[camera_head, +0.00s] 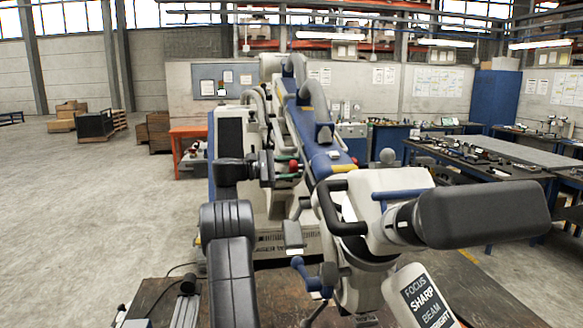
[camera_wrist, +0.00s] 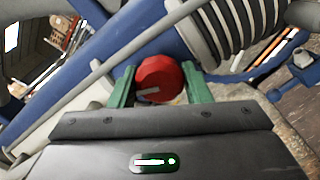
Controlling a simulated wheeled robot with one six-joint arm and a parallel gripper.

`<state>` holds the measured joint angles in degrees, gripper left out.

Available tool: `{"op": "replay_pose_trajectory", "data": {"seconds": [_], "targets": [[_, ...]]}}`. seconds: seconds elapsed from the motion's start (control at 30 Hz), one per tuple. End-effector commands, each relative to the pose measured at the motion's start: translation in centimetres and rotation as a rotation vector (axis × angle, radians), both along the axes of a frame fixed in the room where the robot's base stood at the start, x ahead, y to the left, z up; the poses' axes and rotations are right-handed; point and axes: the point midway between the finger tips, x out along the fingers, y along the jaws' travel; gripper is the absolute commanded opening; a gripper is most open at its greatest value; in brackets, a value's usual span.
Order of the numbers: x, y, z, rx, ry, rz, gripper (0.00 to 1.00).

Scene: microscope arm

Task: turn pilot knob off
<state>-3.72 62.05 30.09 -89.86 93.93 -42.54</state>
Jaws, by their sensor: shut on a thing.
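The red round pilot knob (camera_wrist: 160,78) sits between the two green fingers of my gripper (camera_wrist: 158,88) in the wrist view. A short grey pointer mark on its face lies nearly level, on the left and lower part. The fingers close on the knob's left and right sides. In the head view my gripper (camera_head: 288,167) reaches in from the left, beside the blue and grey machine arm (camera_head: 318,135). The red knob (camera_head: 294,166) shows there only as a small patch at the fingertips. Any lettering around the knob cannot be made out.
A blue tube and a ribbed grey hose (camera_wrist: 235,30) run close behind my fingers in the wrist view. The microscope head with its black eyepiece (camera_head: 480,215) and a black handle (camera_head: 335,208) stand right of my arm. Open floor (camera_head: 90,220) lies left.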

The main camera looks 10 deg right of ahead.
Motion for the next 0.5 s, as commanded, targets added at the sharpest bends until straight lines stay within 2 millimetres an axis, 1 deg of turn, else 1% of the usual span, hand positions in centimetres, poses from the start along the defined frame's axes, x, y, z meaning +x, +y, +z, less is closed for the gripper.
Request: {"op": "replay_pose_trajectory", "data": {"seconds": [0.5], "targets": [[0.03,0.02,-0.20,-0.001,-0.486,-0.001,0.21]]}}
